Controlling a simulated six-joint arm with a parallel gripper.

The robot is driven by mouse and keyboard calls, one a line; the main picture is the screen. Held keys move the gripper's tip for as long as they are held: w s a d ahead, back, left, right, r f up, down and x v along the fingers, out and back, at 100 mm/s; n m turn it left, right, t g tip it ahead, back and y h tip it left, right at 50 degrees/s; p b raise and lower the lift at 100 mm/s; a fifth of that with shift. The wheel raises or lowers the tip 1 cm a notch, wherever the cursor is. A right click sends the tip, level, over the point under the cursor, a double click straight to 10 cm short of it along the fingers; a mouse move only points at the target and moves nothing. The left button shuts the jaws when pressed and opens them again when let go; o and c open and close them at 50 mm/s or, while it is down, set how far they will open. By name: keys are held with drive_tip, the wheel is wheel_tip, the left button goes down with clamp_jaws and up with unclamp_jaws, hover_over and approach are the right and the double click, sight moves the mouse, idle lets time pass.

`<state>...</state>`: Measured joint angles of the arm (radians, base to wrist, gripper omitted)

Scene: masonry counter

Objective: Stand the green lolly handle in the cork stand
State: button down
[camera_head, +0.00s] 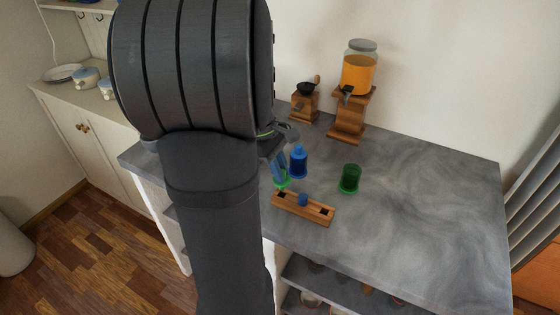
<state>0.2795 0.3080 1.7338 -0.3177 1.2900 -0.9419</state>
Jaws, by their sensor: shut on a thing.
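The cork stand (320,214) is a long brown block on the grey counter, with dark square openings near its ends and a small blue piece at its middle. My gripper (280,176) is just behind the stand's left end, partly hidden by my arm. It is shut on a green thing (283,184), apparently the green lolly handle. The handle shows only as a small bright green patch, and its tilt and any contact with the counter cannot be told.
A blue bottle-shaped piece (298,163) stands close right of my gripper. A dark green cup (350,179) stands farther right. A wooden grinder (304,104) and a juice dispenser (359,76) stand at the back. The counter's right side (430,200) is clear.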

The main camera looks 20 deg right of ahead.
drive_tip(key=shift+f, duration=0.55)
drive_tip(key=shift+f, duration=1.6)
idle(0.8)
drive_tip(key=c, duration=1.3)
unclamp_jaws()
drive_tip(key=shift+r, duration=0.1)
drive_tip(key=v, duration=1.7)
